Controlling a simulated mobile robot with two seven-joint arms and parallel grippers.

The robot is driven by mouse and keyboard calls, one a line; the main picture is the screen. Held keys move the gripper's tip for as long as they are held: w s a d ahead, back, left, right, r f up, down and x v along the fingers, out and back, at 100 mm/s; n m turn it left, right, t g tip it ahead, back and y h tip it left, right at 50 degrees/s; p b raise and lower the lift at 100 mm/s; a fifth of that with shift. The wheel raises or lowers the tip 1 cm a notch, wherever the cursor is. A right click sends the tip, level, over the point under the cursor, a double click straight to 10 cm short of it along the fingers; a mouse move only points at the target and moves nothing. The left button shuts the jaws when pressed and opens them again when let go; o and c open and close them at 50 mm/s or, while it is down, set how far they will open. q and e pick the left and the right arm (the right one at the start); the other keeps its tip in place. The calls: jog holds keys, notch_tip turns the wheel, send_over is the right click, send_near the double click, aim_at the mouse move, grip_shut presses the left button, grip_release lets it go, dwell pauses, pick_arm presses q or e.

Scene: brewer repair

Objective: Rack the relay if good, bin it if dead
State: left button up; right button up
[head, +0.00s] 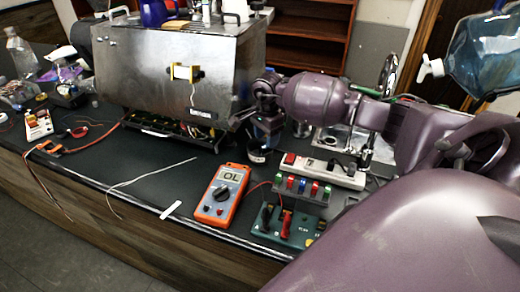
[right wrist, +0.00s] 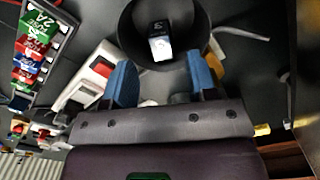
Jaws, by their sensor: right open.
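My right gripper (head: 265,120) is over a dark round bin (head: 258,156) beside the steel brewer (head: 175,75). In the right wrist view the right gripper (right wrist: 161,78) is open, its blue fingers wide apart with nothing between them. A small block with a dark marked top and a pale side, apparently the relay (right wrist: 160,42), shows beyond the fingertips, inside the outline of the black bin (right wrist: 132,40). The orange multimeter (head: 222,195) reads OL. A rack (head: 300,190) holds several coloured blocks, seen also in the right wrist view (right wrist: 32,50). My left gripper is out of view.
A green test board (head: 285,228) with red and black plugs stands in front of the rack. A white power strip (head: 322,170) lies behind it. Loose wires (head: 150,175) lie on the bench left of the multimeter. A blue jug (head: 485,55) is at the right.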

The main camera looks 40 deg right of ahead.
notch_tip(320, 180, up, 11)
jog(key=b, duration=0.1)
jog(key=shift+f, duration=0.15)
dwell(0.7)
